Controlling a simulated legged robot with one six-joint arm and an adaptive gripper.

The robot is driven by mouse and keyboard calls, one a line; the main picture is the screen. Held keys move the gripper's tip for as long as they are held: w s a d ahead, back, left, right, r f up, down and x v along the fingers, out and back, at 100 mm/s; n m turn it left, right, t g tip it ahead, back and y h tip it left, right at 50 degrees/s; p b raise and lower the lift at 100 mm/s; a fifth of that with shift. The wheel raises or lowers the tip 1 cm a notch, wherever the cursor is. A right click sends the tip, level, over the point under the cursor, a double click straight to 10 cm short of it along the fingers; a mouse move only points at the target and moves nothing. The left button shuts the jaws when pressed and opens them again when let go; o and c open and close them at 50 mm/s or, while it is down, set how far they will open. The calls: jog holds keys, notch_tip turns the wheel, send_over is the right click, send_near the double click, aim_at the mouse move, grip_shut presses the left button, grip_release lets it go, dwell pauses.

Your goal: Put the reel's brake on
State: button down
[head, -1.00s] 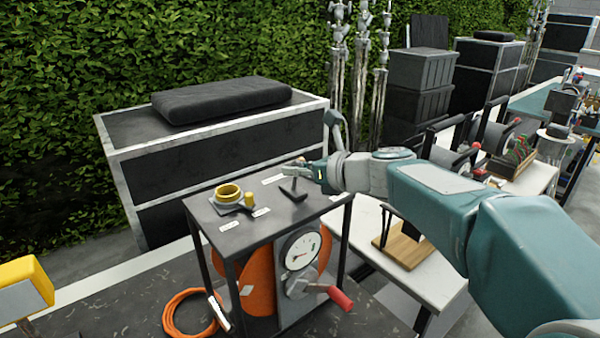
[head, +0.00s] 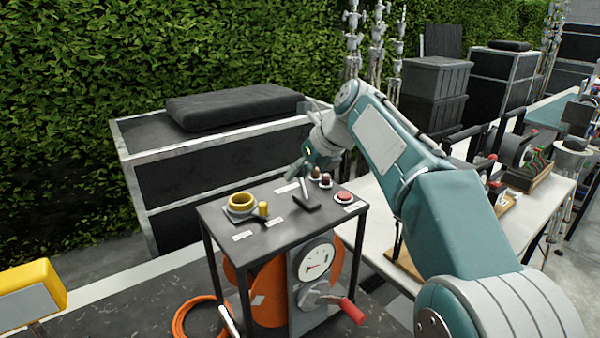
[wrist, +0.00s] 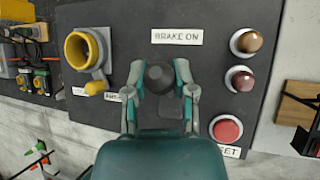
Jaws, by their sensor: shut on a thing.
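The reel's stand has a dark top panel (head: 240,222) with an orange reel (head: 268,300) below it. A black brake lever (head: 306,204) stands near the panel's middle. In the wrist view its round black knob (wrist: 158,77) lies between my fingertips. A "BRAKE ON" label (wrist: 177,37) lies just beyond the knob. A second label (wrist: 112,97) is partly hidden by my left finger. The lever's base is largely hidden in the wrist view.
A yellow ring fitting (head: 242,202) sits left of the lever. Two dark lamps (wrist: 246,41) and a red button (head: 344,196) are on the right. A dial (head: 316,262) and a red-handled crank (head: 350,310) are on the front. A black case stands behind.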

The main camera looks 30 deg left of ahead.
jog(key=shift+w+a+h, duration=0.15)
jog(key=shift+h, duration=0.25)
dwell(0.3)
jog(key=c, duration=0.7)
grip_release()
jog(key=shift+c, duration=0.2)
jog(key=o, duration=0.3)
jog(key=shift+w+f, duration=0.1)
jog(key=shift+a, duration=0.2)
jog(key=shift+d, duration=0.1)
jog(key=shift+v, duration=3.6)
jog(key=shift+w, duration=0.15)
